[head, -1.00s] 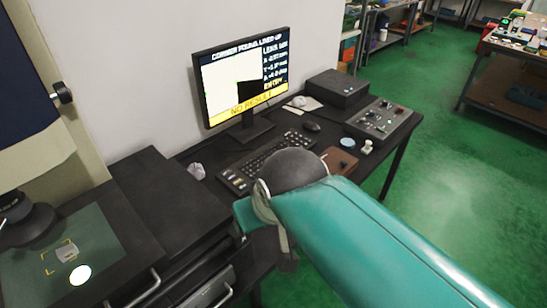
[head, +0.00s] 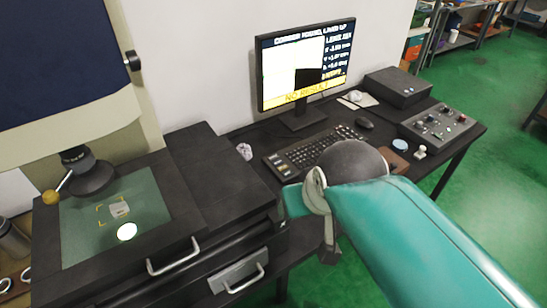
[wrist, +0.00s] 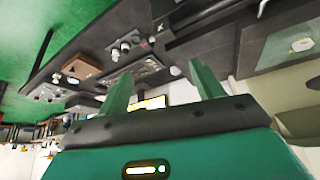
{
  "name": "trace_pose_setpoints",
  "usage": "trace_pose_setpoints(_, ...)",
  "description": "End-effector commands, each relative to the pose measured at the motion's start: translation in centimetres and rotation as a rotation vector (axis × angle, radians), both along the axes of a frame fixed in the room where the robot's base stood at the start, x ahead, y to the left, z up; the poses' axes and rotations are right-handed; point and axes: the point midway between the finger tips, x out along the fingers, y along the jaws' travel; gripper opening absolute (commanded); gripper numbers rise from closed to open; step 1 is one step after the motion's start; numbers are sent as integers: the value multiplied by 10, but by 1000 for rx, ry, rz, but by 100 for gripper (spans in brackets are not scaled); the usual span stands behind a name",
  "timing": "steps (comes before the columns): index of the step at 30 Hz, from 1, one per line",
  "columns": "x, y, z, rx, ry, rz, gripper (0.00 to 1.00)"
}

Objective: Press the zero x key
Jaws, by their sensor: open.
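A dark keyboard (head: 308,155) with some yellowish keys lies on the black desk below the monitor (head: 306,62). The zero x key cannot be picked out, as the key labels are too small to read. The screen shows a white field with a black corner and a yellow bar reading "NO RESULT". My teal arm reaches over the front of the desk, and its dark round joint covers the near right end of the keyboard. In the wrist view my gripper (wrist: 160,72) has two green fingers spread apart with nothing between them. Its fingertips are hidden in the head view.
A control box (head: 437,126) with knobs, a black box (head: 397,87) and a mouse (head: 365,123) stand to the right. Crumpled paper (head: 244,151) lies left of the keyboard. A measuring stage (head: 80,220) with a lit spot is at left.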

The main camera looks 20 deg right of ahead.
Motion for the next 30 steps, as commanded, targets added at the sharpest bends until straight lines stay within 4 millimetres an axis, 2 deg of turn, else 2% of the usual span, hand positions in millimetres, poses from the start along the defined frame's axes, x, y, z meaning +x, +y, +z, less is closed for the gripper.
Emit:
trace_pose_setpoints(1,0,0,0,0,0,0,66)
trace_pose_setpoints(11,0,0,0,0,0,0,2)
trace_pose_setpoints(30,0,0,0,0,0,0,0)
